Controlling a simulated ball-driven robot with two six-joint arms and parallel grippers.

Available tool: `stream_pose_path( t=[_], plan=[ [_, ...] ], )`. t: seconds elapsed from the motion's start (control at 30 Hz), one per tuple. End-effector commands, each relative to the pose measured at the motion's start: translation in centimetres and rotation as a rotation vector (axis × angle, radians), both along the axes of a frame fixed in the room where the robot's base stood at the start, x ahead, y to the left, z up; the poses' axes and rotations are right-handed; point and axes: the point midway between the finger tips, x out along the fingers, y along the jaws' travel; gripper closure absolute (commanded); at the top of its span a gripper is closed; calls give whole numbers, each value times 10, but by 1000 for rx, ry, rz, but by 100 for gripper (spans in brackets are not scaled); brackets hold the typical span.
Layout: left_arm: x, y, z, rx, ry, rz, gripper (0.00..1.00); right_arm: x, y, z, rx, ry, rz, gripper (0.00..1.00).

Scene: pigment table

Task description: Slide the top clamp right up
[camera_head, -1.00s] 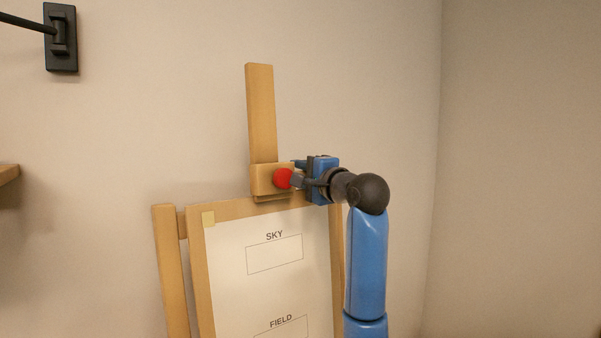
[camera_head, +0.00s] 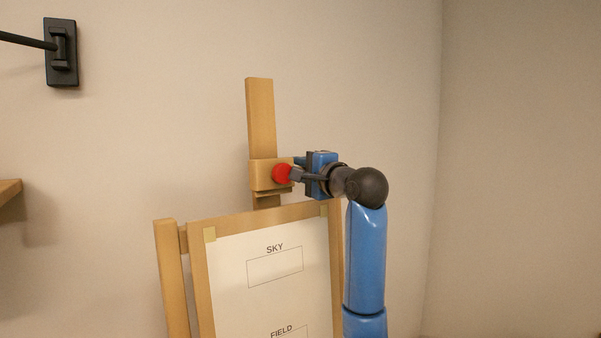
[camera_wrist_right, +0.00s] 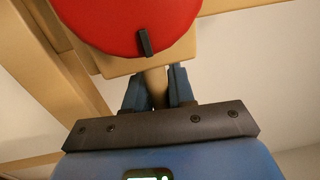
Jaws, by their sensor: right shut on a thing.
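The top clamp (camera_head: 262,175) is a light wooden block around the easel's upright mast (camera_head: 261,115), with a round red knob (camera_head: 281,174) on its front. It sits a little above the board's top edge, and a good length of bare mast stands above it. My right gripper (camera_head: 297,174) comes in from the right and is shut on the clamp. In the right wrist view, its blue fingers (camera_wrist_right: 158,92) close on a short wooden grip (camera_wrist_right: 155,80) on the clamp block, beside the red knob. My left gripper is not in view.
The easel board (camera_head: 200,270) carries a white sheet (camera_head: 275,225) marked SKY and FIELD. A black wall bracket (camera_head: 61,70) is at upper left and a wooden edge (camera_head: 9,190) at far left. The wall around the mast's top is clear.

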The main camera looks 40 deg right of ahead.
Motion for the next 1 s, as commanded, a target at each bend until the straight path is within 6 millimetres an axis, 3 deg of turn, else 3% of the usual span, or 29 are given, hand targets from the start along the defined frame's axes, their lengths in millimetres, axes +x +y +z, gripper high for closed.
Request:
stream_pose_path(
  t=[0.03,0.1,0.43,0.47,0.5,0.83,1.0],
  plan=[
    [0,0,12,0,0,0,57,0,0,16,-3,-6,-2,100],
    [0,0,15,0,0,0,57,1,0,20,-3,-6,-2,100],
    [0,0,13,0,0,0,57,1,0,19,-2,-5,-2,100],
    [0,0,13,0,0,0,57,1,0,19,-2,-5,-2,72],
    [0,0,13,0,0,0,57,1,0,18,-2,-4,-2,70],
    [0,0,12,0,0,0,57,-1,0,17,-2,-4,-1,70],
    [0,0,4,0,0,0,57,-16,1,15,-2,-5,-2,70]
  ],
)
